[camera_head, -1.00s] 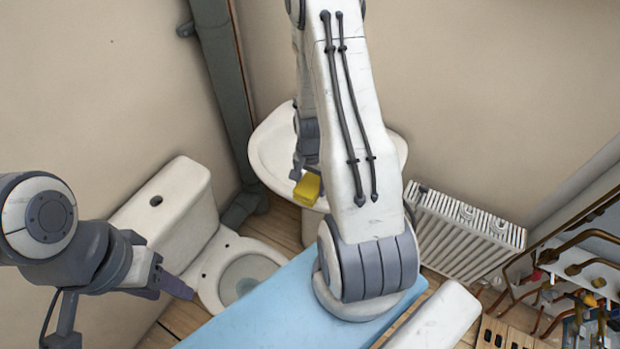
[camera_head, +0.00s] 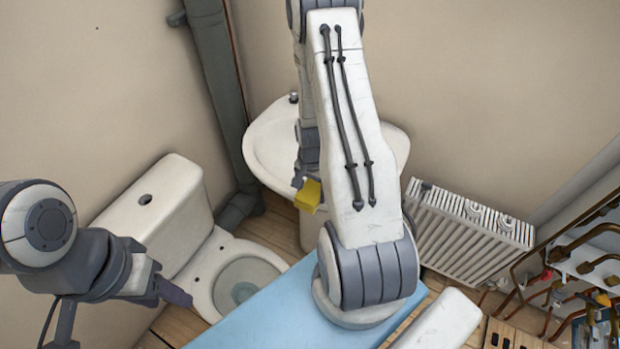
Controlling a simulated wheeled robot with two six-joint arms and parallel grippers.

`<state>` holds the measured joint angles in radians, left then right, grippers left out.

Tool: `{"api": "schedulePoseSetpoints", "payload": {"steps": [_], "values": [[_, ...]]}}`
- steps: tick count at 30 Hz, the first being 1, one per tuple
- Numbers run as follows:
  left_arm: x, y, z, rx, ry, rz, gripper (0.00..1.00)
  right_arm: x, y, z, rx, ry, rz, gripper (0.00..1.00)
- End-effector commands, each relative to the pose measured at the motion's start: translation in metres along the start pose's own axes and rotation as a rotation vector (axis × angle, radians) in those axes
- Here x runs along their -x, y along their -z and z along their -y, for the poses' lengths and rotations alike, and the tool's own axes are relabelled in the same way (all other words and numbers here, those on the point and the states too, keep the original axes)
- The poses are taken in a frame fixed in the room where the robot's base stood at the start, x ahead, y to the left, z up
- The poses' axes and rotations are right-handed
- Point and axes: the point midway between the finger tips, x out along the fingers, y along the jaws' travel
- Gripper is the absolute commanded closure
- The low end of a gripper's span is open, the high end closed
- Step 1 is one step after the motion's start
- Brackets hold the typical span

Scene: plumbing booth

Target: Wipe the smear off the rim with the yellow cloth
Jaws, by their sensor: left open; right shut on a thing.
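The yellow cloth (camera_head: 309,196) is a small block at the near edge of the white washbasin (camera_head: 268,150). My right gripper (camera_head: 305,182) is shut on the cloth and holds it in front of the basin rim. Whether the cloth touches the rim cannot be told. My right arm hides much of the basin's middle and right. No smear can be made out on the visible rim. My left gripper (camera_head: 176,294) is open and empty at the lower left, near the toilet.
A white toilet (camera_head: 204,280) stands left of the basin, with a grey pipe (camera_head: 217,90) behind. A radiator (camera_head: 465,235) is on the right wall. Copper pipes and valves (camera_head: 590,265) are at the far right. A light blue surface (camera_head: 265,320) lies below my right arm.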

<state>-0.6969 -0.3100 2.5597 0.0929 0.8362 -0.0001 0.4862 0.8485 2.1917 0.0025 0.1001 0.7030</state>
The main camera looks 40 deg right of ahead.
Motion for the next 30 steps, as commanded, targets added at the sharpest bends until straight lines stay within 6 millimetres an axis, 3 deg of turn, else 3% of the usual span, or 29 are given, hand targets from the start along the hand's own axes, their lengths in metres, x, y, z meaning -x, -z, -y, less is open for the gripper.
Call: {"api": "schedulePoseSetpoints", "payload": {"steps": [9,22,26,30], "values": [[-0.003,0.0,0.0,0.0,0.0,0.0,0.5,-0.004,0.018,0.001,0.015,-0.001,0.001,0.64],[0.0,0.0,0.0,0.0,0.0,0.0,0.5,-0.003,-0.006,-0.007,-0.015,-0.003,0.003,0.64],[0.015,0.001,-0.001,0.001,0.0,0.0,0.5,0.021,-0.006,-0.004,-0.014,0.002,-0.002,0.64],[0.025,0.001,-0.002,0.001,0.0,0.0,0.5,0.033,-0.009,-0.002,-0.009,-0.001,0.001,0.64]]}}
